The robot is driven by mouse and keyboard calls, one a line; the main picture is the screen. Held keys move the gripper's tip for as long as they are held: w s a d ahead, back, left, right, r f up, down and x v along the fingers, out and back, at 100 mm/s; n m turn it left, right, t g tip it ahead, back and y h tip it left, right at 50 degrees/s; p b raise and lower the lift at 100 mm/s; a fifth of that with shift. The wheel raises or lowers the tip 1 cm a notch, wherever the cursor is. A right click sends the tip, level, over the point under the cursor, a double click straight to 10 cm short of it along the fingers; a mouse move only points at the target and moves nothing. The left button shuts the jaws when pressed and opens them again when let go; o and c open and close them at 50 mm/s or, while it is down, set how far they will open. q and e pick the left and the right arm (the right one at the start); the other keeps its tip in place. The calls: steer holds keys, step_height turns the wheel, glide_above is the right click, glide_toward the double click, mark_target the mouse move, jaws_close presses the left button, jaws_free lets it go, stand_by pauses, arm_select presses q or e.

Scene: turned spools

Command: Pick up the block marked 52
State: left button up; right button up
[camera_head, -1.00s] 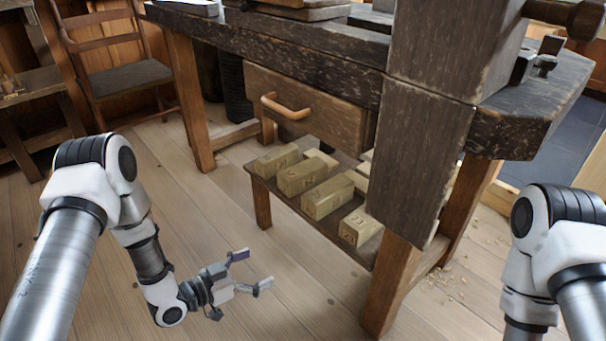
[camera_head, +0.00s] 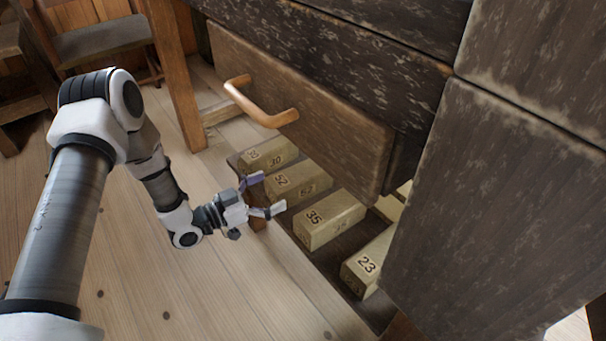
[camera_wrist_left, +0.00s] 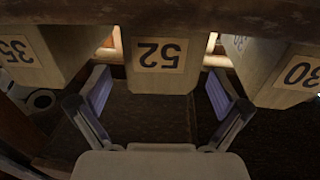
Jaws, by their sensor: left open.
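The block marked 52 (camera_head: 297,183) is a pale wooden block lying on the low shelf, between the blocks marked 30 and 35. In the left wrist view the block marked 52 (camera_wrist_left: 160,66) is straight ahead, its number upside down. My left gripper (camera_head: 264,194) is open and empty at the shelf's front edge, just short of that block. In the left wrist view its two fingers (camera_wrist_left: 160,95) stand apart, one to each side of the block's near end. My right gripper is not in view.
The block marked 30 (camera_head: 267,154) and the block marked 35 (camera_head: 330,219) flank it on the dark shelf (camera_head: 352,247); the block marked 23 (camera_head: 368,264) lies nearer. A drawer (camera_head: 320,125) with a wooden handle overhangs the shelf. Open floor (camera_head: 225,285) lies in front.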

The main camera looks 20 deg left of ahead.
mark_target(289, 180)
arm_select(q)
steer(key=b+x, duration=0.3)
steer(key=x, duration=0.2)
steer(key=shift+w+f+b, duration=0.1)
steer(key=shift+w+b, duration=0.05)
steer(key=shift+b, duration=0.15)
steer(key=shift+w+r, duration=0.1)
steer(key=shift+r, duration=0.1)
steer(key=c, duration=1.4)
